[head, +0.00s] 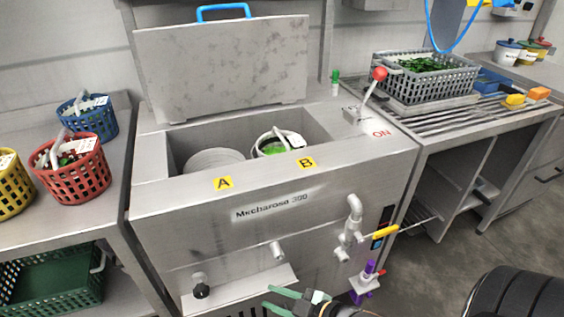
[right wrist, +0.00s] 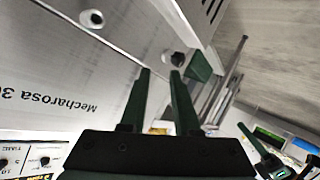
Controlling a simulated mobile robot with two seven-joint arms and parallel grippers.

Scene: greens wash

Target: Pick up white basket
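The white basket (head: 268,150) sits in the right part of the open wash tub, behind the yellow B label. Its upright handle and some green leaves show; its lower part is hidden by the tub's front wall. My right gripper (head: 276,299) is low in front of the machine, well below and apart from the basket. Its green fingers (right wrist: 158,75) stand apart with nothing between them in the right wrist view, facing the machine front. My left gripper is in neither view.
The wash machine (head: 270,205) has a raised lid (head: 225,70) with a blue handle. A pale round thing (head: 213,161) is in the tub behind label A. Pipes and taps (head: 350,225) stick out in front. Red (head: 75,172) and blue (head: 88,118) baskets stand left; a grey crate (head: 428,78) stands right.

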